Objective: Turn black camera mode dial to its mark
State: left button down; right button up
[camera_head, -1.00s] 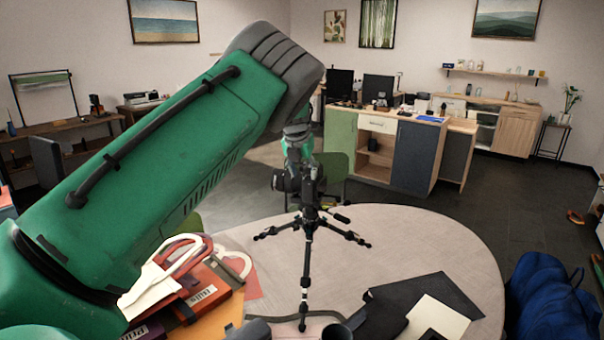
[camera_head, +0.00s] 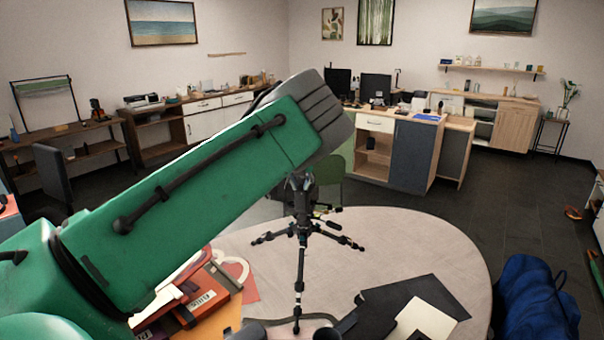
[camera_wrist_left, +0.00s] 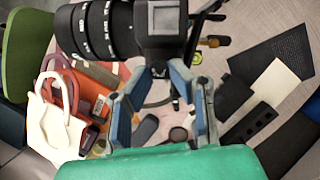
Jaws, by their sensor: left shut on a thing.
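The black camera (camera_wrist_left: 165,25) fills the top of the left wrist view, its ribbed lens (camera_wrist_left: 100,28) pointing left. It stands on a black tripod (camera_head: 300,262) on the round table (camera_head: 420,235). In the head view my left arm hides most of the camera. My left gripper (camera_wrist_left: 168,74) has its two fingertips drawn in at the camera's near side, shut on the mode dial. The dial itself is mostly hidden between the fingertips, and its mark cannot be made out. My right gripper is in neither view.
Red and orange books (camera_head: 207,297) and a pale-handled bag (camera_wrist_left: 52,118) lie left of the tripod. A black sheet (camera_head: 425,298) and a cream sheet (camera_head: 428,316) lie to its right. A blue bag (camera_head: 535,300) is beside the table.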

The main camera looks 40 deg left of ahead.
pick_arm(q)
jog(key=shift+w+d+r, duration=0.1)
jog(key=shift+r, duration=0.05)
jog(key=shift+a+n, duration=0.3)
jog(key=shift+a, duration=0.05)
jog(key=c, duration=1.5)
grip_release()
jog(key=shift+d+f, duration=0.15)
jog(key=shift+f, duration=0.05)
jog(key=shift+o, duration=0.2)
jog(key=v, duration=1.1)
jog(key=shift+r, duration=0.3)
jog(key=shift+d, duration=0.2)
